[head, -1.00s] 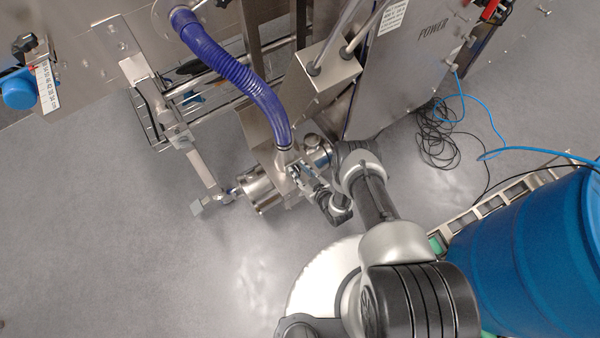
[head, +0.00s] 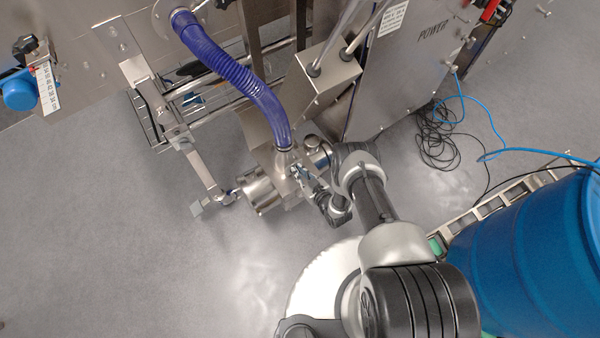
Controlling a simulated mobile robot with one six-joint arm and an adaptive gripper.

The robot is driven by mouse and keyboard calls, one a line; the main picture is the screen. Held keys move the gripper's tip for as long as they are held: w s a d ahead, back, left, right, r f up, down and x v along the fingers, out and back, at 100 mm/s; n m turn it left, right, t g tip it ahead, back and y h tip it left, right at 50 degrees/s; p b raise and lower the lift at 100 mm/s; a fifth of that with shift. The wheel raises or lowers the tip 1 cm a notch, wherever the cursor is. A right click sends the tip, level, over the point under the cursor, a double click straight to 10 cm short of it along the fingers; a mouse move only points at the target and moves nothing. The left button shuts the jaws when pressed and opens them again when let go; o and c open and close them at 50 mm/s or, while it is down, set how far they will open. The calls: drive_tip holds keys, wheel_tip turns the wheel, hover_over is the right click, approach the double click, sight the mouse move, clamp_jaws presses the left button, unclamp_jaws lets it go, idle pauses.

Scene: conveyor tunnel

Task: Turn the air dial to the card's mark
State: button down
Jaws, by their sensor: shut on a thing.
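My gripper (head: 301,174) is at the steel blower housing (head: 262,190), just below the lower end of the purple hose (head: 268,100). It is small in the head view and partly covered by my own wrist. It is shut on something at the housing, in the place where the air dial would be. The dial itself and its pointer cannot be made out behind the fingers. A printed white card (head: 393,18) is on the steel cabinet at the top; its text is too small to read, and I cannot tell whether it carries the mark.
A steel cabinet (head: 410,60) marked POWER stands above my arm. Black and blue cables (head: 440,140) lie on the floor beside it. A blue barrel (head: 530,260) stands at the right. A blue knob with a scale (head: 47,88) is far left. The floor at lower left is clear.

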drive_tip(key=shift+s+a+n+t+h, duration=0.3)
drive_tip(key=shift+n+h, duration=0.1)
drive_tip(key=shift+n, duration=0.2)
drive_tip(key=shift+a+f+n+t+h, duration=0.15)
drive_tip(key=shift+n+t+h, duration=0.3)
drive_tip(key=shift+n, duration=0.35)
drive_tip(key=c, duration=1.6)
unclamp_jaws()
drive_tip(key=v, duration=1.2)
